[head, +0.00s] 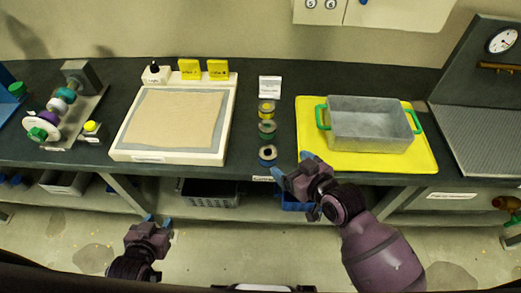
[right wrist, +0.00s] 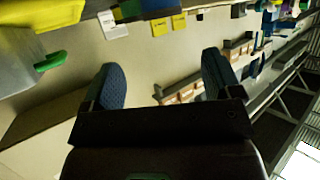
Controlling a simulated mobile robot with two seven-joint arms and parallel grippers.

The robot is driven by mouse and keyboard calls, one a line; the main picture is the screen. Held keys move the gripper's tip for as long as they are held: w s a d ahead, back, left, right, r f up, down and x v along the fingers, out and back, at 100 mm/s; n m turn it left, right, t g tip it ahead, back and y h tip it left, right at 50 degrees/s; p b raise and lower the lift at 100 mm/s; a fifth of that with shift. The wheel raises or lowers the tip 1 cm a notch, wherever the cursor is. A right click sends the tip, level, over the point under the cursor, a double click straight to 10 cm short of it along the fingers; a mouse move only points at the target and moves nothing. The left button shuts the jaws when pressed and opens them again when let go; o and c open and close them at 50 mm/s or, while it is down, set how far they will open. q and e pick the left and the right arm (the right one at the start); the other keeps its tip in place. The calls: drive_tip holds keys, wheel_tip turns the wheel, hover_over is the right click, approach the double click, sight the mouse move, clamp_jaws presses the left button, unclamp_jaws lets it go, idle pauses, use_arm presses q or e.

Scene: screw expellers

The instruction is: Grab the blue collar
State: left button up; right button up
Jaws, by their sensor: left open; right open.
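The blue collar (head: 267,153) is a small ring on the dark bench near its front edge. It is the nearest of a column of rings, with a green collar (head: 267,129) and a yellow collar (head: 266,109) behind it. My right gripper (head: 289,165) is open and empty, just right of the blue collar at the bench's front edge; contact cannot be told. The right wrist view shows its two blue-padded fingers (right wrist: 164,85) spread apart with nothing between them. My left gripper (head: 158,221) is open and empty, low in front of the bench, over the floor.
A white tray with a tan sheet (head: 117,153) lies left of the collars. A yellow mat (head: 309,165) bears a grey metal bin (head: 370,130) with green handles on the right. A white label card (head: 270,86) stands behind the collars. A shelf with baskets (head: 210,192) runs below the bench.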

sight(269, 153)
drive_tip(key=x, duration=0.5)
drive_tip(key=shift+a+f, duration=0.25)
drive_tip(key=shift+f, duration=0.05)
drive_tip(key=shift+f+x, duration=0.15)
drive_tip(key=shift+x, duration=1.2)
drive_tip(key=shift+f+x, duration=0.2)
drive_tip(key=shift+x, duration=1.2)
drive_tip(key=shift+s+d, duration=0.1)
drive_tip(key=shift+s, duration=0.05)
drive_tip(key=shift+c, duration=0.3)
